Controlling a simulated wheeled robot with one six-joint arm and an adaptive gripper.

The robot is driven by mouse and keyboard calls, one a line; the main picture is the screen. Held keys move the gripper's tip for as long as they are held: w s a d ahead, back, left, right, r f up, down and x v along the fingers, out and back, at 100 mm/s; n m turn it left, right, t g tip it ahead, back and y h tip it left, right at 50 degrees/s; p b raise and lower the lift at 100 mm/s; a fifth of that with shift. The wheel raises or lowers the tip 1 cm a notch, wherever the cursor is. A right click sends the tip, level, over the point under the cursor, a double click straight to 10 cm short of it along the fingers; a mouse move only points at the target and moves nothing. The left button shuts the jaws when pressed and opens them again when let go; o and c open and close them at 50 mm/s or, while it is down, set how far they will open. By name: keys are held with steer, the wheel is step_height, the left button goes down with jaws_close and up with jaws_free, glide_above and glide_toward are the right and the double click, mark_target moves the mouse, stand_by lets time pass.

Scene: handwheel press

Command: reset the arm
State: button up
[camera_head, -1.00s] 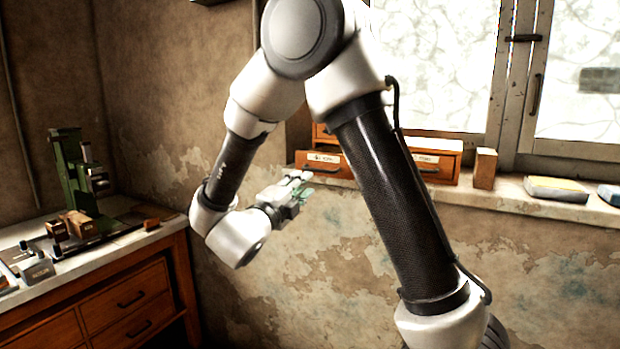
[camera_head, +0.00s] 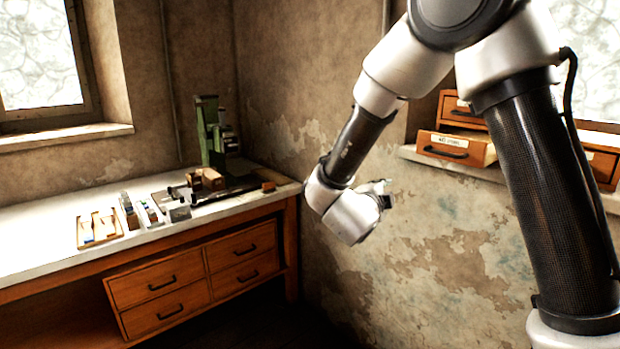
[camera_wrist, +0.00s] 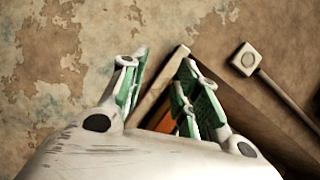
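My arm hangs bent in front of the peeling wall (camera_head: 430,270) in the head view. My gripper (camera_head: 383,190) is at its lower end, mostly hidden behind the wrist. In the wrist view my gripper (camera_wrist: 165,85) shows two fingers with green pads standing apart, with nothing between them but background. It is clear of the bench, to the right of the bench's right end in the head view.
The bench (camera_head: 45,235) on the left carries a green press (camera_head: 210,135), small blocks and a wooden tray (camera_head: 82,240). An orange-fronted drawer (camera_head: 455,146) sticks out on the window sill at right. A pale square fitting (camera_wrist: 245,60) with a rod shows in the wrist view.

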steer(key=a+f+n+g+y, duration=0.2)
steer(key=a+f+n+y, duration=0.3)
steer(key=a+n+y, duration=0.25)
steer(key=s+a+n+g+y, duration=0.2)
steer(key=s+n+g+y, duration=0.35)
steer(key=s+n, duration=0.35)
steer(key=s+d+r+n+h, duration=0.1)
steer(key=s+d+r, duration=0.2)
steer(key=s+d, duration=0.4)
steer(key=s+d+r+n+g+h, duration=0.1)
steer(key=s+d+r, duration=0.3)
steer(key=s+d, duration=0.4)
steer(key=s+d+r+n+g+h, duration=0.1)
steer(key=s+d+r+n+h, duration=0.1)
steer(key=s+d, duration=0.6)
step_height(320, 180, up, 2)
steer(key=shift+d+r+h, duration=0.1)
steer(key=shift+d+h, duration=0.4)
steer(key=shift+d, duration=0.35)
steer(key=shift+o, duration=0.3)
